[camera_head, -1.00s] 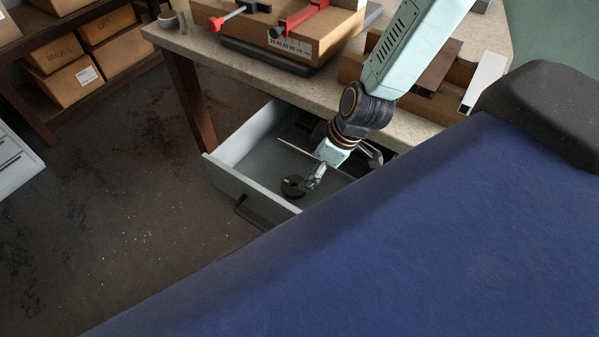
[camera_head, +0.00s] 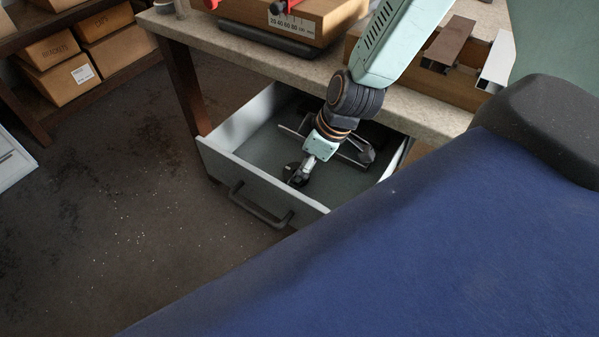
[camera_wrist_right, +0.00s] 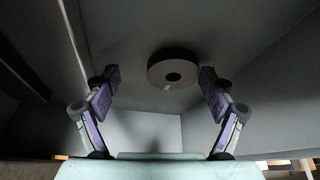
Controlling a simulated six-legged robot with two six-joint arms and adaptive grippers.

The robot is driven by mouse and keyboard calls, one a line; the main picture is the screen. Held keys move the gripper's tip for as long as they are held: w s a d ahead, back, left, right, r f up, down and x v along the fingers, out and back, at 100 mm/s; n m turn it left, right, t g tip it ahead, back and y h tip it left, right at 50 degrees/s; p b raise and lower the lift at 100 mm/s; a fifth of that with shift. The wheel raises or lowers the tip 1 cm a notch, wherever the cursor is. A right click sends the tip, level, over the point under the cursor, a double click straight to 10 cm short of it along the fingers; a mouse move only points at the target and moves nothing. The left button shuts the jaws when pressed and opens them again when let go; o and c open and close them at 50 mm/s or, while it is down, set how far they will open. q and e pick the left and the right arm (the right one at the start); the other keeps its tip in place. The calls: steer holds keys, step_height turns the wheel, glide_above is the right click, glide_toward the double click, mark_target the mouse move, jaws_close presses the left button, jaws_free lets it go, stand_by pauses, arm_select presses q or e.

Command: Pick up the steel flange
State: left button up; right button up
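The steel flange (camera_wrist_right: 157,70) is a dark round disc with a centre hole, lying on the floor of the open grey drawer (camera_head: 251,179). In the right wrist view it sits just beyond my right gripper (camera_wrist_right: 160,78), between the lines of the two fingers and nearer the right one. That gripper is open, with a wide empty gap between its fingers. In the head view my right gripper (camera_head: 298,173) reaches down into the drawer and largely covers the flange. My left gripper is not in view.
The drawer's front panel with its handle (camera_head: 258,208) and its side walls surround the gripper. Other dark metal parts (camera_head: 355,150) lie in the drawer to the right.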

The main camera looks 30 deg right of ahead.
steer(key=shift+s+r, duration=0.1)
steer(key=shift+r, duration=0.05)
steer(key=shift+s+a+r, duration=0.1)
steer(key=shift+s, duration=0.05)
steer(key=shift+c, duration=1.4)
steer(key=shift+w, duration=0.2)
steer(key=c, duration=0.5)
steer(key=shift+s, duration=0.1)
steer(key=c, duration=0.4)
steer(key=shift+c, duration=1.4)
